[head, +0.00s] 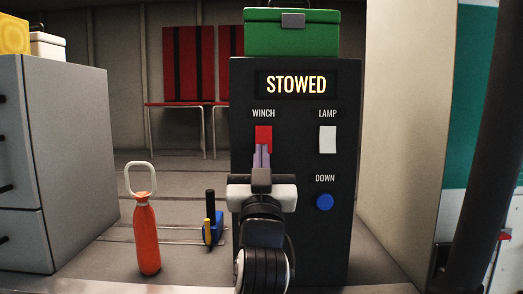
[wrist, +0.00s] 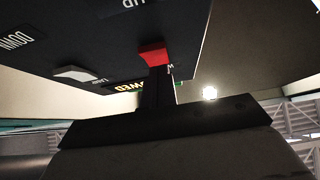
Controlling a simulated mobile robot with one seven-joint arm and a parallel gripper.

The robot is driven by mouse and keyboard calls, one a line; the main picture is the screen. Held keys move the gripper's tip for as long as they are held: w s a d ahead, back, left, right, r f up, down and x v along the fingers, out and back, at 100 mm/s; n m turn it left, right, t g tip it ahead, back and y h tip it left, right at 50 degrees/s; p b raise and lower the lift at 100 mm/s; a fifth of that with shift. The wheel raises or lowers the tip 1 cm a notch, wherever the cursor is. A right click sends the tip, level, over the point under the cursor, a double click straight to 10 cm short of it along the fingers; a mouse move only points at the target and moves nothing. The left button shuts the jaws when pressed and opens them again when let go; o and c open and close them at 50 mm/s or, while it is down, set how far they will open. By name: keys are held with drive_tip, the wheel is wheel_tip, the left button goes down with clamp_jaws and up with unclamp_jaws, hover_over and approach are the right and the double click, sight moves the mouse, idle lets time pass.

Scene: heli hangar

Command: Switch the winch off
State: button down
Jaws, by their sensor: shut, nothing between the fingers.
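The black control panel (head: 300,225) stands upright ahead of me with a lit "STOWED" display (head: 296,84). The red winch switch (head: 263,132) sits at its upper left under the label "WINCH". My gripper (head: 261,156) is shut and empty, its fingertips over the lower part of the red switch. In the wrist view the fingertips (wrist: 157,72) reach up to the red switch (wrist: 153,54) from below in the picture; I cannot tell whether they press it. My arm hides the panel below the winch switch; an upside-down "UP" label shows in the wrist view.
The white lamp switch (head: 328,139) and blue "DOWN" button (head: 325,202) are on the panel's right. A green case (head: 291,35) sits on top. An orange bottle-like object (head: 147,235) and a small blue item (head: 214,230) stand on the floor left. Grey drawers (head: 75,160) stand far left.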

drive_tip(key=shift+w+f, duration=0.1)
drive_tip(key=shift+w, duration=0.45)
drive_tip(key=shift+w+f+t+b, duration=0.1)
drive_tip(key=shift+w+t+b, duration=0.3)
drive_tip(key=shift+b, duration=0.3)
drive_tip(key=shift+s+f, duration=0.1)
